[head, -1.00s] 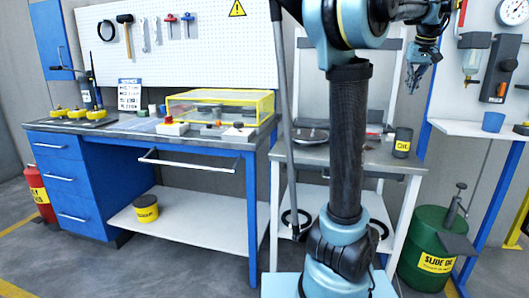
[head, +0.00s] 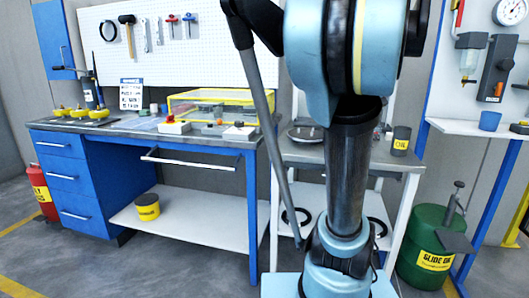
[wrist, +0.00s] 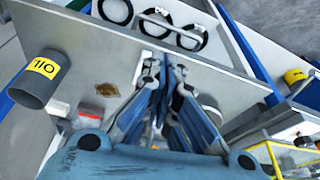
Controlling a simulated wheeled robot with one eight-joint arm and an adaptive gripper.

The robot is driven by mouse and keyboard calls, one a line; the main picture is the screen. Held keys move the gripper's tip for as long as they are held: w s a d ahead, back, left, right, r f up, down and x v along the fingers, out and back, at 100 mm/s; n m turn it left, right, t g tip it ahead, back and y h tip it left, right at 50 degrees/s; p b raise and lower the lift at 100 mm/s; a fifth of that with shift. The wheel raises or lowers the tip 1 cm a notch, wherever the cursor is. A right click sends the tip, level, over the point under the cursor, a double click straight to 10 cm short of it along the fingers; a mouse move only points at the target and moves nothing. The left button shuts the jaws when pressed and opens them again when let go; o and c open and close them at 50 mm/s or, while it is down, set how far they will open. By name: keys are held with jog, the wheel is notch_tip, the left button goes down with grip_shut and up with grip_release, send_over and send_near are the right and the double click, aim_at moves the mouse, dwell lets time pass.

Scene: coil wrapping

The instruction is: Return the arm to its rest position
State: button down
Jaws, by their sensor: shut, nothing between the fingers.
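My arm (head: 345,180) rises in front of the grey side bench in the head view, and its large blue joint fills the top centre. My gripper is hidden from the head view. In the wrist view my gripper (wrist: 163,68) has its blue fingers drawn together, shut and empty. It points over the grey bench top (wrist: 85,45), with black rings beyond its tips. I cannot tell its height above the bench.
A dark oil can (head: 401,141) stands on the side bench, also seen in the wrist view (wrist: 38,80). A blue workbench (head: 95,190) bears a yellow-framed clear case (head: 225,96). A green oil drum (head: 425,245) stands right. Floor at front left is clear.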

jog(key=s+a+f, duration=0.4)
jog(key=s+f, duration=0.1)
jog(key=f, duration=0.3)
jog(key=s+a+f+n, duration=0.1)
jog(key=s+a+f, duration=0.4)
jog(key=f, duration=0.3)
jog(key=s+a+f+g, duration=0.1)
jog(key=s+a+f, duration=0.4)
jog(key=s+f, duration=0.2)
notch_tip(320, 180, down, 2)
jog(key=shift+f, duration=0.1)
jog(key=shift+a, duration=0.1)
jog(key=shift+w+f, duration=0.15)
jog(key=shift+w, duration=0.3)
